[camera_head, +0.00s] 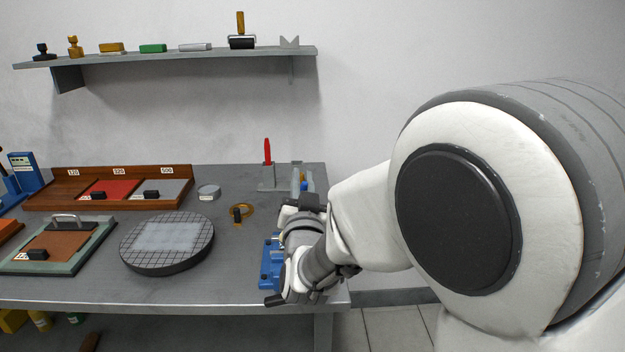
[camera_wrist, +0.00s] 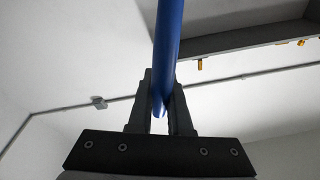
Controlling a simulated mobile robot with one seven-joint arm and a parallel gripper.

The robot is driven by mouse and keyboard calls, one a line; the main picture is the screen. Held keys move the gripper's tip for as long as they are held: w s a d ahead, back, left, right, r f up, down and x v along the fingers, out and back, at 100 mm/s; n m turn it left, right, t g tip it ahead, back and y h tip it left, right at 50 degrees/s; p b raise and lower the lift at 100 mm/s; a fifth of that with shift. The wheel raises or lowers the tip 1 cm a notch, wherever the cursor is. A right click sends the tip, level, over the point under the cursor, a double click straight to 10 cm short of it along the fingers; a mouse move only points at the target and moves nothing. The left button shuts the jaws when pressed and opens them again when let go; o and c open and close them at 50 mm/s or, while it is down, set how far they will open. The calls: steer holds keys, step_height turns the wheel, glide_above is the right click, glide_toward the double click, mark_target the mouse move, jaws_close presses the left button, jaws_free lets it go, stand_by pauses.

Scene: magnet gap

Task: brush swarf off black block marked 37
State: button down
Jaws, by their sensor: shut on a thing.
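In the wrist view my gripper (camera_wrist: 160,105) is shut on a long blue rod-like handle (camera_wrist: 168,45). The handle's far end runs out of the frame, so I cannot tell whether it carries bristles. In the head view my wrist hides the fingers, over the right end of the bench. Small black blocks lie on the red plate (camera_head: 97,195), on the grey plate (camera_head: 151,194), on the brown pad (camera_head: 37,254) and by a yellow ring (camera_head: 236,215). No number 37 is legible on any of them, and no swarf can be made out.
A round gridded plate (camera_head: 137,253) stands mid-bench. A blue fixture (camera_head: 269,262) is close beside my wrist. A red-handled tool (camera_head: 267,151) stands upright at the back. A wall shelf (camera_head: 200,57) holds stamps, bars and a roller. Bare bench lies around the yellow ring.

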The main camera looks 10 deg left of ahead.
steer(key=shift+f+b, duration=0.25)
steer(key=shift+b, duration=0.05)
steer(key=shift+a, duration=0.1)
stand_by(0.3)
steer(key=shift+s+a+b, duration=0.15)
steer(key=shift+a+b, duration=0.2)
steer(key=shift+a, duration=0.1)
steer(key=shift+w+d+b, duration=0.15)
steer(key=shift+d+b, duration=0.15)
steer(key=shift+d, duration=0.25)
steer(key=shift+w+d+b, duration=0.15)
steer(key=shift+d+b, duration=0.1)
steer(key=shift+d, duration=0.25)
steer(key=shift+a, duration=0.1)
